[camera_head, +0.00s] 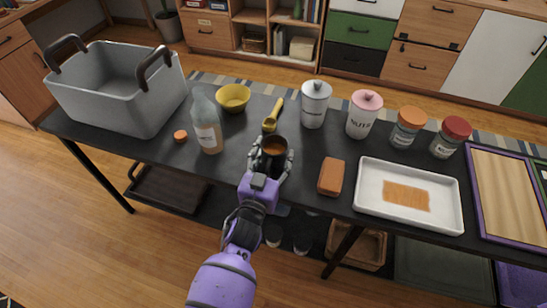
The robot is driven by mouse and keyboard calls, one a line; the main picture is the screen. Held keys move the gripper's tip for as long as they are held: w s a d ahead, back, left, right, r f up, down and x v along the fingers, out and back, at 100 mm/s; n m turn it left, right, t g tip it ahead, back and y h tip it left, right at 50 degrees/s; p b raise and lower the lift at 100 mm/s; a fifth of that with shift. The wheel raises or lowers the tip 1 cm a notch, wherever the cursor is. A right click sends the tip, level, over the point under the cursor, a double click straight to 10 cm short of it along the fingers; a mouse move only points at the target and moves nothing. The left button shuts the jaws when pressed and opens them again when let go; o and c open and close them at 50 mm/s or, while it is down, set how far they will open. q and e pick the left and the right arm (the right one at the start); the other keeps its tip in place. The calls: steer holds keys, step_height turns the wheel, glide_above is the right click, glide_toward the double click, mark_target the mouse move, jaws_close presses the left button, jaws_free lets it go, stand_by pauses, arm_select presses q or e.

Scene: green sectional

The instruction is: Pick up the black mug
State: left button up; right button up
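The black mug (273,142) stands upright near the front middle of the dark table, with something orange-brown visible inside. My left gripper (272,158) is at the near side of the mug, with one finger on each side of it. The fingers are close to the mug's wall, but I cannot tell whether they press on it. The gripper hides the lower part of the mug. My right gripper is not in view.
A yellow scoop (273,115) lies just behind the mug. A bottle (206,125) stands to the left and an orange-brown block (331,177) lies to the right. A white tray (447,207), white canister (315,105), yellow bowl (233,98) and grey basket (120,105) are also on the table.

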arm_select(q)
steer(key=c, duration=0.8)
steer(key=shift+r, duration=0.1)
steer(key=shift+c, duration=0.7)
steer(key=shift+r, duration=0.1)
